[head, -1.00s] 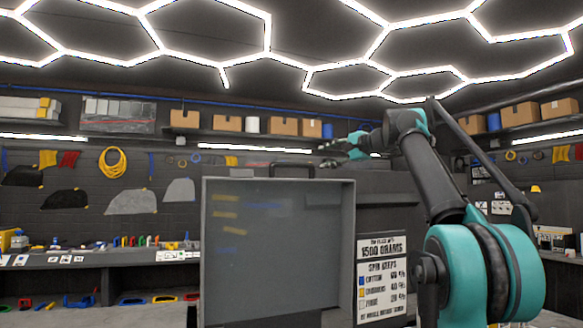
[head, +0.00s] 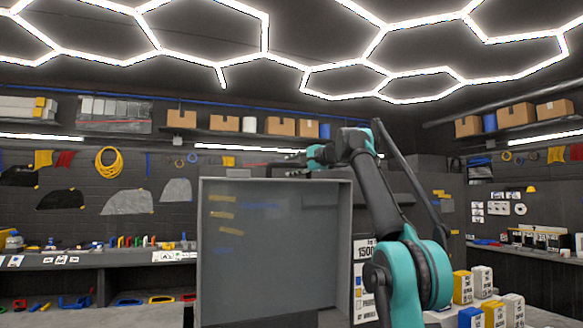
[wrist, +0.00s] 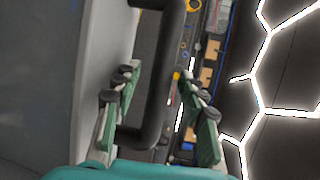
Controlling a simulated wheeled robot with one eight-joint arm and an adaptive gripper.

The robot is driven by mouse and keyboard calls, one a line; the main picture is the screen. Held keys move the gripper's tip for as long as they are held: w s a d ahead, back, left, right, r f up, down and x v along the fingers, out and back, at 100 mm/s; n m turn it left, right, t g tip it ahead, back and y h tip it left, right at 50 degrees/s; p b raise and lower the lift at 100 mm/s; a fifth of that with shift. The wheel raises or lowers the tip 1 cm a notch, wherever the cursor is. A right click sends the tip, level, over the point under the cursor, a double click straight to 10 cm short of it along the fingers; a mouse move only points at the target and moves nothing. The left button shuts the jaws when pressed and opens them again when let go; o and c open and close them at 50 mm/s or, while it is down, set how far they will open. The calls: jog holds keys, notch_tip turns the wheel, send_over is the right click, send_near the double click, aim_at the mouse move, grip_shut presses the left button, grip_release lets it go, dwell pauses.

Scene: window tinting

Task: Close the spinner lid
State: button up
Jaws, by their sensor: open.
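The spinner lid (head: 270,245) stands upright and open in the head view, a grey shallow panel with its hollow inner face toward me. Its dark bar handle (wrist: 165,70) shows in the wrist view, passing between the two fingers of my gripper (wrist: 163,108). The fingers are apart, with a gap seen on each side of the bar. In the head view my gripper (head: 276,163) is at the lid's top edge and largely covers the handle there. The lid's grey face (wrist: 95,50) also shows left of the fingers in the wrist view.
A sign with weights (head: 364,275) is beside the lid, partly hidden by my arm. White, blue and yellow containers (head: 480,285) stand at the lower right. A workbench (head: 120,258) with small tools runs along the back wall. Boxes (head: 281,126) sit on a high shelf.

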jog(key=shift+w+a, duration=0.15)
jog(key=shift+c, duration=0.5)
grip_shut()
